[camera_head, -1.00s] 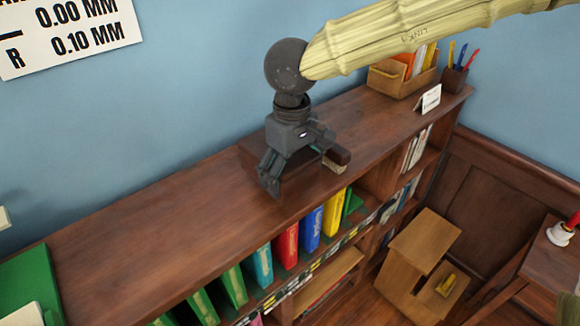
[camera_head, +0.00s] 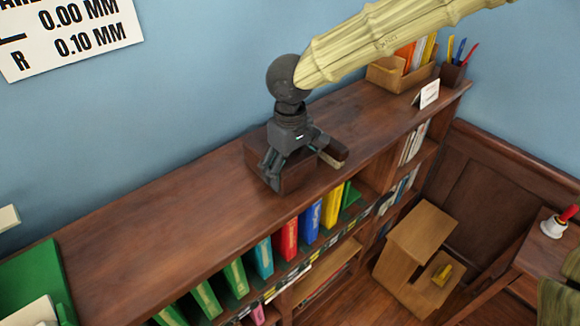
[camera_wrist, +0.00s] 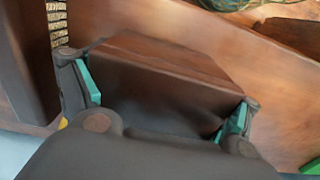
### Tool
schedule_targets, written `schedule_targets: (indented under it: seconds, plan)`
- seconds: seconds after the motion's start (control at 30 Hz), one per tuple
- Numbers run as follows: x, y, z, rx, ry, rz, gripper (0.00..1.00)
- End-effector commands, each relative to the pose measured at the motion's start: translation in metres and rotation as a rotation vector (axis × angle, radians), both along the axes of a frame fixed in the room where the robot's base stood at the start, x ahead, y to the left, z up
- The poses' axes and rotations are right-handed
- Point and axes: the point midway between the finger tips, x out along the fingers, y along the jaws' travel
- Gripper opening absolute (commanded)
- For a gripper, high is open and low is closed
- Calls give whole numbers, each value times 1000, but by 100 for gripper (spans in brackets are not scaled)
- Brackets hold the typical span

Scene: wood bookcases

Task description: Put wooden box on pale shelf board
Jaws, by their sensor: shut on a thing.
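The dark brown wooden box (camera_head: 298,176) is at the top of the bookcase, between the fingers of my gripper (camera_head: 298,166). In the wrist view the box (camera_wrist: 165,85) fills the space between the teal finger pads of my gripper (camera_wrist: 165,105), which is shut on it. I cannot tell whether its underside touches the bookcase top. A pale shelf board (camera_head: 328,278) shows inside the bookcase, below the row of coloured binders.
A brush (camera_head: 335,150) with pale bristles lies close to the right finger. The bookcase top (camera_head: 180,215) is clear to the left. A file box (camera_head: 390,78), a white card (camera_head: 429,93) and a pen cup (camera_head: 453,76) stand at the right end. A wooden step stool (camera_head: 420,240) is on the floor.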

Motion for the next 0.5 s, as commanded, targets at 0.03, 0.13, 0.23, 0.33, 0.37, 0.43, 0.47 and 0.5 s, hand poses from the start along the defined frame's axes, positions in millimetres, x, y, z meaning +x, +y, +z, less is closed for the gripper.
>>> schedule_targets:
  seconds: [0.03, 0.13, 0.23, 0.33, 0.37, 0.43, 0.47, 0.5]
  plan:
    - [0, 0, 1, 1, -1, 0, 47]
    - [0, 0, 0, 1, 1, 0, 47]
    - [0, 0, -2, 0, 1, 0, 98]
    - [0, 0, -2, 0, 0, 0, 100]
    - [0, 0, -2, 0, 0, 0, 100]
    - [0, 0, -2, 0, 0, 0, 100]
    - [0, 0, -2, 0, 0, 0, 100]
    - [0, 0, -2, 0, 0, 0, 100]
